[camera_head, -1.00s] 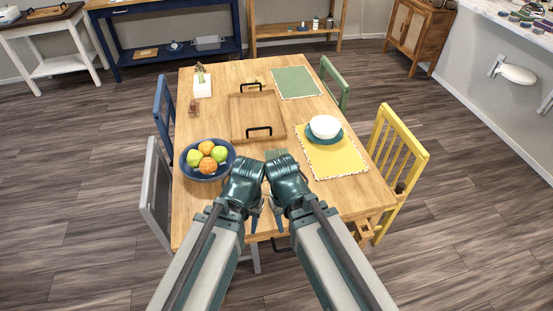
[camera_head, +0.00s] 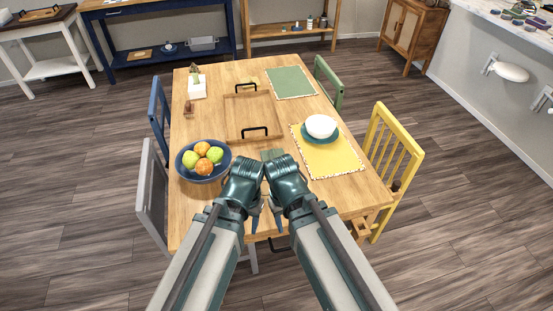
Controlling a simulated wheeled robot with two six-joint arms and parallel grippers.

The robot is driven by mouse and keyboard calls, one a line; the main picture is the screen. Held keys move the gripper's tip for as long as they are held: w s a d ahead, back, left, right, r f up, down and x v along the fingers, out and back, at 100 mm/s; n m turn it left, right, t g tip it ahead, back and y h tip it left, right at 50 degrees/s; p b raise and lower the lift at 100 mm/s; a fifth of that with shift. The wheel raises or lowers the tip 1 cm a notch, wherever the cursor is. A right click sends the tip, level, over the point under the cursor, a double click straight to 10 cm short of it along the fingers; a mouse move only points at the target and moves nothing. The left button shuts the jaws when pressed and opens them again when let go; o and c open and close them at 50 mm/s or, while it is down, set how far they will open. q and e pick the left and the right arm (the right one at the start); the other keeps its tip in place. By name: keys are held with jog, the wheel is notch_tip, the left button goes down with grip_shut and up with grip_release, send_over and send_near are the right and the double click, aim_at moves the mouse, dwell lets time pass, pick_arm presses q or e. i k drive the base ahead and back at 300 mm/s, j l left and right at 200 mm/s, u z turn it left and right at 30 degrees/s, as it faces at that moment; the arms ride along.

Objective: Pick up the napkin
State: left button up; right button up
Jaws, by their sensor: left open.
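No napkin can be made out for certain. A small folded-looking greenish piece (camera_head: 272,154) lies on the wooden table just beyond my wrists, partly hidden by them; I cannot tell if it is the napkin. My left gripper (camera_head: 255,222) points down near the table's front edge, open, with nothing seen in it. My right gripper (camera_head: 278,220) is close beside it, its fingers small and partly hidden. Both are nearer to me than the greenish piece.
The wooden table (camera_head: 215,215) holds a blue fruit bowl (camera_head: 183,172), a wooden tray (camera_head: 230,117), a yellow placemat (camera_head: 345,160) with a white bowl (camera_head: 320,126) on a teal plate, and a green placemat (camera_head: 291,82). Chairs stand around it, a yellow chair (camera_head: 395,150) at right.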

aim_at(272, 153)
jog(key=z, duration=1.45)
jog(key=k+j+z, duration=0.15)
jog(key=z, duration=0.3)
jog(key=k+j, duration=0.1)
jog(key=k, duration=0.3)
jog(key=k+j, duration=0.1)
jog(key=k, duration=0.3)
